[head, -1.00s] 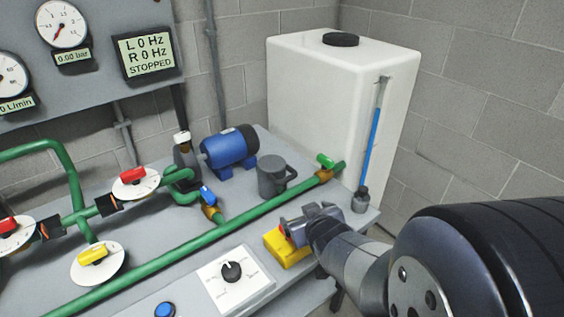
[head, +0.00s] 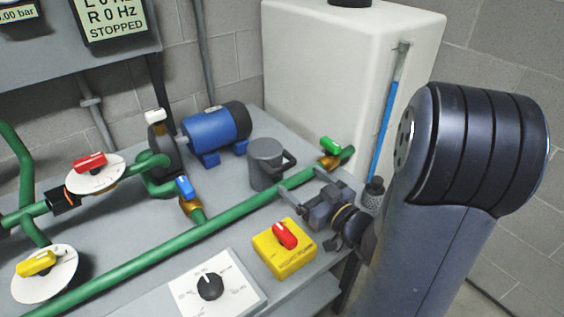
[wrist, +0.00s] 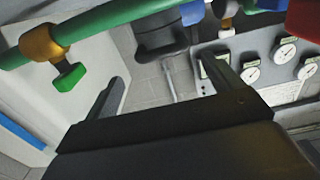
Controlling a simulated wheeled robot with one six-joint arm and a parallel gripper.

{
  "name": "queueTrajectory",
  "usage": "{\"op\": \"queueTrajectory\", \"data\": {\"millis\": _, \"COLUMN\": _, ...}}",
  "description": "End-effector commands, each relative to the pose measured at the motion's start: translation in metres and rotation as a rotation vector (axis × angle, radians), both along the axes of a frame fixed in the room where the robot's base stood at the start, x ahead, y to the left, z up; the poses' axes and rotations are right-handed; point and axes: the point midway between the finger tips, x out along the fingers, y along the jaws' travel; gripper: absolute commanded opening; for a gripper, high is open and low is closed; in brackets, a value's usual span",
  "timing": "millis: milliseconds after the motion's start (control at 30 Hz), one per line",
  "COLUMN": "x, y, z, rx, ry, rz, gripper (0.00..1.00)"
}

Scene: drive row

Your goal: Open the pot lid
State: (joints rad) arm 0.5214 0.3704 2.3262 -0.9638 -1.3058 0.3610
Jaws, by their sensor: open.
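A dark grey pot-like vessel (head: 265,165) with a side handle stands on the bench behind the green pipe; its flat top looks closed. A dark grey body, probably the same vessel, shows at the top of the wrist view (wrist: 160,36). A pump (head: 164,142) with a white knob (head: 154,116) on top stands left of the blue motor. I cannot tell for certain which one bears the pot lid. My gripper (head: 308,192) is open and empty near the pipe, right of and in front of the grey vessel and apart from it. Its two fingers show in the wrist view (wrist: 160,90).
A green pipe (head: 215,232) crosses between my gripper and the vessel, with a green-handled valve (head: 330,147). A yellow switch box (head: 285,255) with a red knob lies just below my gripper. A white tank (head: 320,75) stands behind. A blue motor (head: 217,132) is beyond the vessel.

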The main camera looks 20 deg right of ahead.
Motion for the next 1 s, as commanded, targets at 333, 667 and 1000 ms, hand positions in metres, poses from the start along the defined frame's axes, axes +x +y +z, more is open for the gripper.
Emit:
{"op": "queueTrajectory", "data": {"millis": 333, "x": 0.051, "y": 0.023, "z": 0.000, "rx": 0.000, "ry": 0.000, "rz": 0.004, "gripper": 0.87}}
{"op": "queueTrajectory", "data": {"millis": 667, "x": 0.085, "y": 0.036, "z": 0.000, "rx": 0.000, "ry": 0.001, "rz": 0.000, "gripper": 0.87}}
{"op": "queueTrajectory", "data": {"millis": 1000, "x": 0.087, "y": 0.036, "z": 0.000, "rx": 0.000, "ry": 0.001, "rz": -0.002, "gripper": 0.86}}
